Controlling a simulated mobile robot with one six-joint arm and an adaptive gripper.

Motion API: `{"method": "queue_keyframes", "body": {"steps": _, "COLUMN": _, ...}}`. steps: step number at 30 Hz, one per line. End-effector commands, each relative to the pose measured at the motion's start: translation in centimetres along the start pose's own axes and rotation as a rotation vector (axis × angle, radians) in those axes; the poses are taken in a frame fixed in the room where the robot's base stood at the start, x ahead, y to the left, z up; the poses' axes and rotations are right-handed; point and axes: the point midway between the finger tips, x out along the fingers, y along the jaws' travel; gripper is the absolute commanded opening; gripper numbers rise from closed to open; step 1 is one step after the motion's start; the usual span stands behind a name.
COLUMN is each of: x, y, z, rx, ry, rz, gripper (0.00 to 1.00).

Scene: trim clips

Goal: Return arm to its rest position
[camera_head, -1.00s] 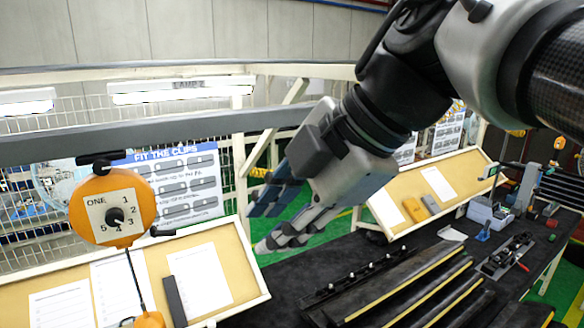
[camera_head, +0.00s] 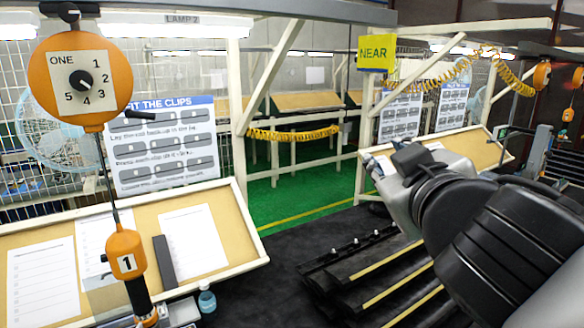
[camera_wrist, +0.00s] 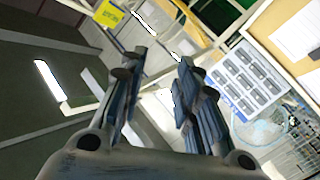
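My gripper (camera_head: 374,168) is at right of centre in the head view, above the far side of the black bench and apart from it. My dark arm reaches to it from the lower right corner. In the wrist view my gripper (camera_wrist: 160,72) shows two blue-grey fingers spread apart with nothing between them. The wrist camera looks across the room at a tilt, with the yellow sign (camera_wrist: 109,14) at top left and a clip poster (camera_wrist: 246,82) at right.
Black trim strips with yellow edges (camera_head: 385,275) lie on the bench (camera_head: 270,290) below my arm. An orange tool balancer (camera_head: 80,80) and its hanging tool (camera_head: 127,258) are at left. A sloped paper board (camera_head: 245,245) stands behind. A NEAR sign (camera_head: 376,53) hangs at centre right.

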Motion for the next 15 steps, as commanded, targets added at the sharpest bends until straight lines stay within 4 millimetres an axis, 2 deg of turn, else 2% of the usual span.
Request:
{"method": "queue_keyframes", "body": {"steps": 1, "x": -0.3, "y": -1.0, "z": 4.7, "rx": 0.044, "ry": -0.087, "rz": 0.016, "gripper": 0.3}}
{"method": "queue_keyframes", "body": {"steps": 6, "x": -2.9, "y": -4.6, "z": 16.8, "rx": 0.18, "ry": -0.383, "rz": 0.012, "gripper": 0.3}}
{"method": "queue_keyframes", "body": {"steps": 8, "x": -4.2, "y": -6.5, "z": 20.8, "rx": 0.223, "ry": -0.486, "rz": -0.009, "gripper": 0.3}}
{"method": "queue_keyframes", "body": {"steps": 9, "x": -5.2, "y": -8.0, "z": 23.4, "rx": 0.252, "ry": -0.554, "rz": -0.028, "gripper": 0.3}}
{"method": "queue_keyframes", "body": {"steps": 12, "x": -8.1, "y": -11.9, "z": 28.9, "rx": 0.319, "ry": -0.713, "rz": -0.093, "gripper": 0.3}}
{"method": "queue_keyframes", "body": {"steps": 15, "x": -11.0, "y": -15.7, "z": 32.9, "rx": 0.377, "ry": -0.846, "rz": -0.169, "gripper": 0.3}}
